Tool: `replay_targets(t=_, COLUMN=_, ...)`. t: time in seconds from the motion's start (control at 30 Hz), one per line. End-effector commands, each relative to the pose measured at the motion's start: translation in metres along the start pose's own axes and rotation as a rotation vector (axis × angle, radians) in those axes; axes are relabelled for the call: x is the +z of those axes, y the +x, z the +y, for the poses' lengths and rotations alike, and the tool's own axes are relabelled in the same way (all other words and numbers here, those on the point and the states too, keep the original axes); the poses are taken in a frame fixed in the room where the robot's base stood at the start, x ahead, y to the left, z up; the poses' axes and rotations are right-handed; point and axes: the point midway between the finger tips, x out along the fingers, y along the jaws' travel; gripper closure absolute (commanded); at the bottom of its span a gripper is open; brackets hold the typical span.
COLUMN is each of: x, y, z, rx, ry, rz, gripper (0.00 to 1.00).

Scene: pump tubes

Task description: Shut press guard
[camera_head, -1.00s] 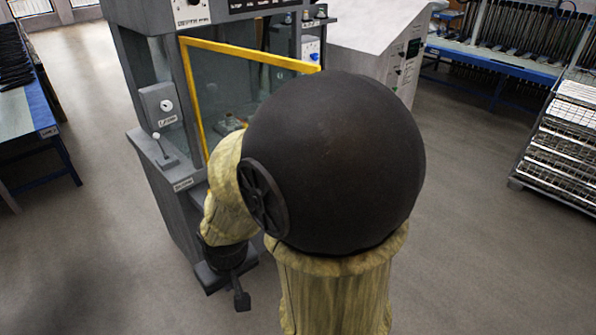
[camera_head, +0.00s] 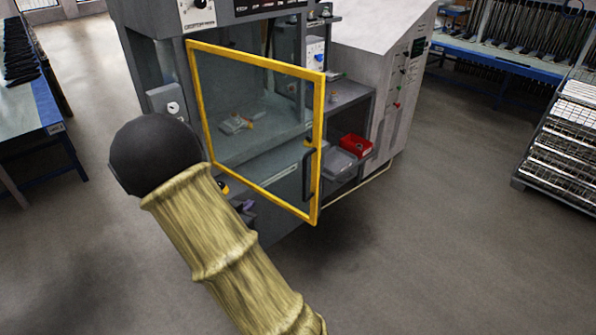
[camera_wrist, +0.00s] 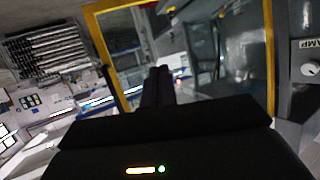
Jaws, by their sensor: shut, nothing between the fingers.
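The press guard (camera_head: 319,140) is a clear panel in a yellow frame on the front of the grey press (camera_head: 165,70). It stands open. Its left edge is at the press's left post, and its right edge, with a dark handle (camera_head: 308,172), stands out from the press. The yellow frame also shows in the wrist view (camera_wrist: 269,50). My gripper (camera_wrist: 160,72) is shut and empty in the wrist view, its fingertips in front of the framed area; I cannot tell whether they touch it.
A red bin (camera_head: 355,146) and a grey container (camera_head: 340,165) sit on a shelf right of the guard. A grey control cabinet (camera_head: 375,60) stands behind. A wire rack (camera_head: 560,140) is at the far right, a blue bench (camera_head: 40,110) at left. The floor in front is clear.

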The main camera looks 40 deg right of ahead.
Motion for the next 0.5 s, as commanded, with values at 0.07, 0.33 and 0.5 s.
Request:
replay_targets(t=0.07, x=-0.012, y=0.002, z=0.016, rx=0.112, ry=0.000, rz=0.134, gripper=1.00)
replay_targets(t=0.33, x=-0.034, y=-0.009, z=0.046, rx=0.309, ry=-0.011, rz=0.377, gripper=1.00)
replay_targets(t=0.5, x=-0.035, y=-0.009, z=0.047, rx=0.312, ry=-0.010, rz=0.380, gripper=1.00)
